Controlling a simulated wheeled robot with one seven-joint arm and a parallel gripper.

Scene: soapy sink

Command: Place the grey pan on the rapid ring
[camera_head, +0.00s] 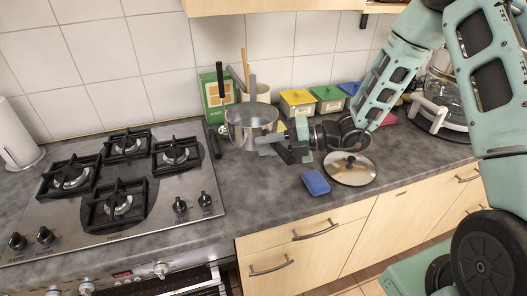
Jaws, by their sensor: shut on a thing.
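The grey pan (244,131) is at the back of the counter, just right of the hob. My gripper (272,142) is shut on the pan's right side; the exact grip is small and partly hidden by the jaws. I cannot tell whether the pan's base touches the counter. The steel hob (165,205) has several burners with black grates: left (70,178), back (128,145), right (177,155) and front (118,205). All are empty. I cannot tell for certain which burner is the rapid ring.
A green box (212,98) and utensils stand behind the pan. Several colored-lid tubs (297,101) line the wall. A blue sponge (316,183) and a glass lid (350,168) lie in front of my arm. A paper roll (18,140) stands left of the hob.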

